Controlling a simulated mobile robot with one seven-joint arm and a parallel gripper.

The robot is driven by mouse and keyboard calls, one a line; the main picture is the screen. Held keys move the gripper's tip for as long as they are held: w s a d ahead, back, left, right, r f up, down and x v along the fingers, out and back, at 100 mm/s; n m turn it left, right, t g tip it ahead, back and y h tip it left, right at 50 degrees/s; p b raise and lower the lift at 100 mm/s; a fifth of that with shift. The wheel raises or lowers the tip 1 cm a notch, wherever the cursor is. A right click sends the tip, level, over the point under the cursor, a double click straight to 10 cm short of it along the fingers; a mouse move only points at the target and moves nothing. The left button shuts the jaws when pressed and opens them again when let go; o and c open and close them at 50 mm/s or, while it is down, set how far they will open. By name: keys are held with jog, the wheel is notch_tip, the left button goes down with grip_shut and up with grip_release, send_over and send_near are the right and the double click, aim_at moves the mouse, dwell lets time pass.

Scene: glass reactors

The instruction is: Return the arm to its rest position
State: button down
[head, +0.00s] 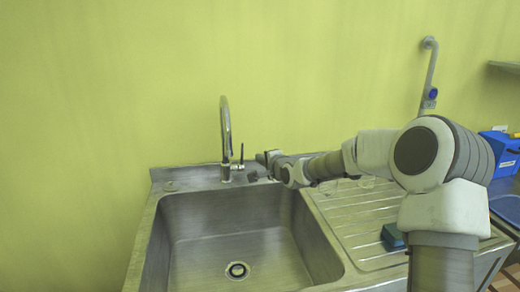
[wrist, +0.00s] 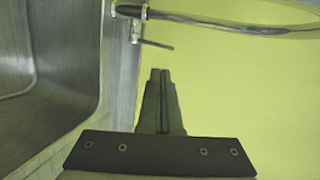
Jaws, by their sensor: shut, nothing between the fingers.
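My arm reaches in from the right of the head view, over the drainboard. My gripper (head: 262,157) is at the back edge of the sink, just right of the faucet (head: 226,130). In the wrist view my gripper (wrist: 160,72) has its two dark fingers together with nothing between them. The faucet (wrist: 215,20) lies across the top of that view, with its lever (wrist: 155,43) just beyond the fingertips. I cannot tell from these frames whether the fingers touch the lever.
The steel sink (head: 165,235) is empty, with a drain (head: 237,270) in its floor. A teal block (head: 393,237) lies on the ribbed drainboard (head: 350,215) close to my arm. A wall pipe (head: 430,75) and a blue box (head: 498,150) stand at the right. The green wall is close behind.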

jog(key=s+d+r+n+g+h+p, duration=0.1)
jog(key=s+d+r+n+g+h, duration=0.2)
jog(key=s, duration=0.6)
jog(key=s+d+r+n+h+p, duration=0.1)
jog(key=s+d+r+n, duration=0.35)
jog(key=s, duration=0.45)
jog(key=s+d+r+n+g+h+p, duration=0.25)
jog(key=s+d, duration=0.25)
jog(key=s, duration=0.4)
jog(key=s+n+g+p, duration=0.1)
jog(key=s+n+g, duration=0.1)
jog(key=s, duration=1.8)
jog(key=shift+s+d+f+n+y, duration=0.2)
jog(key=shift+s+d+n+y, duration=0.2)
jog(key=shift+n, duration=0.2)
jog(key=shift+g, duration=0.25)
